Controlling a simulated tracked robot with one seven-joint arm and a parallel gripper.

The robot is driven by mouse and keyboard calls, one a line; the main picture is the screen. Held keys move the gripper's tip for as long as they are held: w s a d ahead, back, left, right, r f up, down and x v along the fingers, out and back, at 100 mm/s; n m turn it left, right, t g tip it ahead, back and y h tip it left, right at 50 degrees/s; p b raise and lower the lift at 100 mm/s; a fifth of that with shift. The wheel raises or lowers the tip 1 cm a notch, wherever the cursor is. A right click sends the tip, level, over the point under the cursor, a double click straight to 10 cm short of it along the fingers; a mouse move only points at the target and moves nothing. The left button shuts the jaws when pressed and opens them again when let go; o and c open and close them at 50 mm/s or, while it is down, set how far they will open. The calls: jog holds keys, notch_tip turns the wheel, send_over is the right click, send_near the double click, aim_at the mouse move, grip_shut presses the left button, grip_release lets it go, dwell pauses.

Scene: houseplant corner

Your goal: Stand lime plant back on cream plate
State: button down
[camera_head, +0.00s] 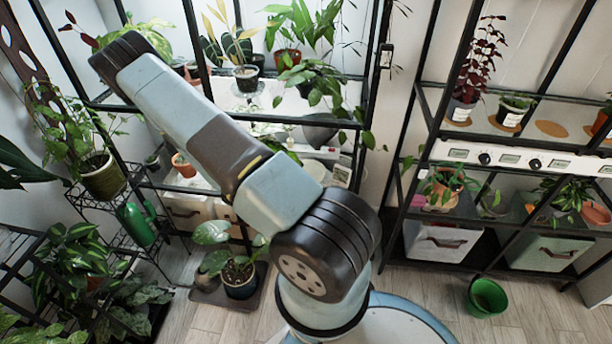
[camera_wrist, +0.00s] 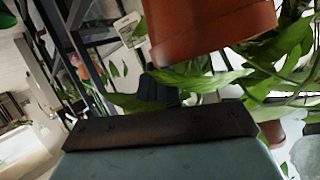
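A bright lime-green leafy plant (camera_head: 152,37) shows on the upper left shelf behind my arm, which hides part of it. I cannot tell whether it is upright. In the wrist view, a terracotta pot (camera_wrist: 205,28) with green leaves fills the top and appears tilted in the picture. I cannot tell whether it belongs to the lime plant. My gripper (camera_wrist: 160,122) shows as a dark bar below the pot, with leaves just beyond. Its fingers cannot be made out clearly, and it is hidden in the head view. I cannot identify the cream plate.
A dark pot (camera_head: 247,78) with upright yellow-green leaves stands on the same shelf. Black rack posts and several leafy pots crowd the area. A green bucket (camera_head: 487,297) and a potted plant (camera_head: 239,276) stand on the floor. Floor at the lower right is partly clear.

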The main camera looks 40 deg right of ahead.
jog(key=shift+w+d, duration=0.25)
jog(key=shift+d, duration=0.05)
jog(key=d+r+x, duration=0.1)
jog(key=r+x, duration=0.2)
jog(key=x, duration=1.4)
jog(key=shift+w+d, duration=0.15)
jog(key=shift+d, duration=0.1)
jog(key=shift+f, duration=0.2)
jog(key=c, duration=1.3)
grip_release()
jog(key=shift+c, duration=0.2)
